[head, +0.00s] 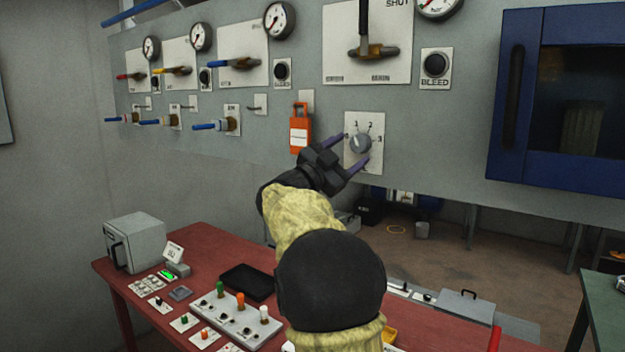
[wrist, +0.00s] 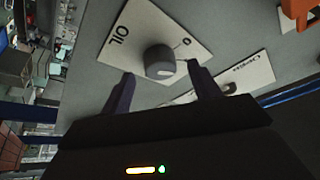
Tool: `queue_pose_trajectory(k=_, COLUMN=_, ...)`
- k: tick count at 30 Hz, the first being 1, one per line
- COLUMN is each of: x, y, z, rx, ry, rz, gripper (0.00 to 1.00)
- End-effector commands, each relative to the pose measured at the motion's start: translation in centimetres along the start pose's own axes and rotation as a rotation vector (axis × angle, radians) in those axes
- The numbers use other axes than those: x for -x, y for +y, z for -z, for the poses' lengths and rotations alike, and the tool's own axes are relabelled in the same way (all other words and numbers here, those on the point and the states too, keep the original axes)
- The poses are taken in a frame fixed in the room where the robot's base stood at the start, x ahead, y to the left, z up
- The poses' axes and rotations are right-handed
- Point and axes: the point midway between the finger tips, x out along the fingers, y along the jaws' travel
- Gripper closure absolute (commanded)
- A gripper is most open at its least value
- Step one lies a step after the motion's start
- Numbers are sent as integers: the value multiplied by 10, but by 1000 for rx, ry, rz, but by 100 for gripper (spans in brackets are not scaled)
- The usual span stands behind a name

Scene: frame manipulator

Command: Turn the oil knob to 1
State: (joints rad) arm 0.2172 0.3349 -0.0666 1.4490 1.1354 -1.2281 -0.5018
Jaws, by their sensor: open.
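In the wrist view, the knob (wrist: 159,58) is between and just beyond the fingertips (wrist: 161,69), and I see no clear contact. The plate there reads OIL and 0. A pale mark shows on the knob's face, but I cannot tell which number it points to.
An orange tag-like box (head: 300,130) hangs just left of the plate. Valve levers, gauges and a black BLEED button (head: 435,66) are above. A blue-framed cabinet (head: 500,110) is to the right. A red table (head: 205,245) with small devices stands below.

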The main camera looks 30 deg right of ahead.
Motion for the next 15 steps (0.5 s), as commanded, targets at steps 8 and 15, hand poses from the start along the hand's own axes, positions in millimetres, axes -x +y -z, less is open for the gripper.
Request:
queue_pose_trajectory(k=8, x=56, y=2, z=-3, rx=-3, ry=-2, rz=3, gripper=38)
queue_pose_trajectory(k=15, x=104, y=2, z=-3, rx=-2, ry=-3, rz=3, gripper=38)
